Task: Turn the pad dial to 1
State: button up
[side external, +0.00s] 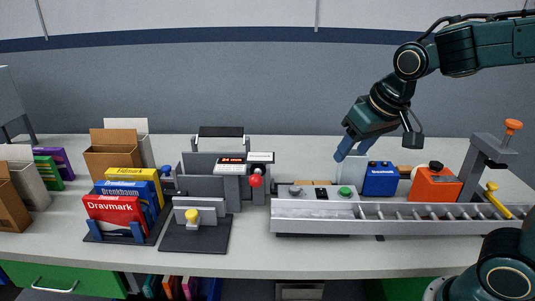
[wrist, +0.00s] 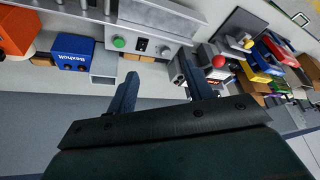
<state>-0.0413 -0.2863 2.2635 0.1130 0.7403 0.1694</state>
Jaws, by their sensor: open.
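The pad dial bears no readable label, so I cannot tell for certain which control it is. A grey round knob (side external: 295,190) sits at the left of the conveyor's front panel, beside a black switch (side external: 321,194) and a green button (side external: 344,191). In the wrist view the grey knob (wrist: 165,50), black switch (wrist: 141,45) and green button (wrist: 118,42) show beyond the fingers. No dial setting is readable. My gripper (side external: 351,152) is open and empty, above and behind the panel, touching nothing. Its two fingers (wrist: 157,76) are spread apart in the wrist view.
A grey machine (side external: 230,166) with a red display and red ball knob (side external: 256,181) stands left of the panel. A blue box (side external: 380,179) and orange container (side external: 434,187) stand behind the conveyor (side external: 400,225). Coloured boxes (side external: 114,209) fill the left. The front counter strip is clear.

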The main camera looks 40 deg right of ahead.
jog(key=m+g+h, duration=0.1)
jog(key=m, duration=0.1)
send_near(296, 188)
jog(key=d+v, duration=0.1)
jog(key=v, duration=0.4)
jog(key=shift+s+a+r, duration=0.1)
jog(key=shift+a+r, duration=0.2)
jog(key=shift+a, duration=0.25)
jog(key=shift+f, duration=0.1)
jog(key=shift+x, duration=6.8)
jog(key=c, duration=1)
